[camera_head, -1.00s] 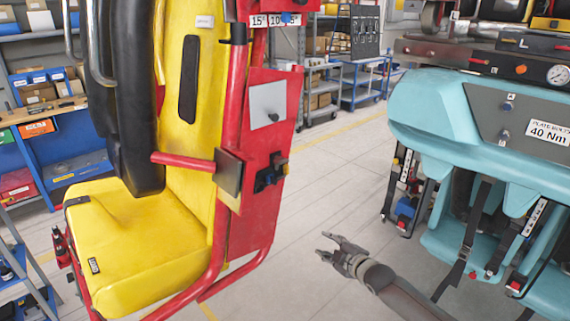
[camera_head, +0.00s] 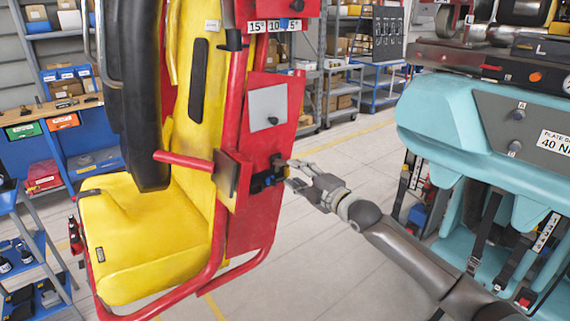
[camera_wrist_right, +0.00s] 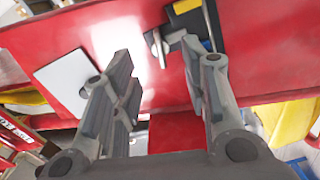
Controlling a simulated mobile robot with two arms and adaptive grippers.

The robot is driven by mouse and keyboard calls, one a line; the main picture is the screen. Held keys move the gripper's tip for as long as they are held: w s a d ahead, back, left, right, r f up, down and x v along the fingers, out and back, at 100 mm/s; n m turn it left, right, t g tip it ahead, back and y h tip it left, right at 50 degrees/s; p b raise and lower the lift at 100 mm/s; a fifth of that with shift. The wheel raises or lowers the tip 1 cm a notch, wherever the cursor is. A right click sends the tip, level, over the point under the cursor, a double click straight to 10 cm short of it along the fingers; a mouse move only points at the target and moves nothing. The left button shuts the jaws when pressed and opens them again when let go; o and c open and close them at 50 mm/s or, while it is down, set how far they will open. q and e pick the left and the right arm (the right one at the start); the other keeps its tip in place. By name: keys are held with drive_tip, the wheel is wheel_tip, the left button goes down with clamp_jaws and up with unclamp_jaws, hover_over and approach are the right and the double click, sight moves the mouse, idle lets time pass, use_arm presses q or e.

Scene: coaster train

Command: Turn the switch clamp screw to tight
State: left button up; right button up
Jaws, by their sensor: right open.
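The red seat frame's side panel (camera_head: 250,215) carries a small dark switch with a clamp (camera_head: 265,180), partly blue, and a small dark screw or knob (camera_head: 278,160) above it. My right gripper (camera_head: 289,173) is open and empty, with its fingertips just right of the switch and screw. In the right wrist view the open fingers (camera_wrist_right: 157,55) point at the red panel. A black plate with a metal piece (camera_wrist_right: 155,42) shows at the top, close to the right finger. Whether a finger touches it, I cannot tell. My left gripper is out of view.
A grey plate with a small knob (camera_head: 268,108) sits higher on the panel. The yellow seat (camera_head: 150,235) is left of it. A teal train body (camera_head: 455,125) stands at the right, close to my right arm. Open floor lies between them.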

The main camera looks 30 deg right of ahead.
sight(280, 162)
drive_tip(key=shift+w+a+p, duration=0.15)
drive_tip(key=shift+w+p, duration=0.2)
drive_tip(key=shift+w, duration=1.15)
drive_tip(key=shift+w+a+p, duration=0.1)
drive_tip(key=shift+w+p, duration=0.2)
drive_tip(key=shift+w, duration=1.15)
clamp_jaws()
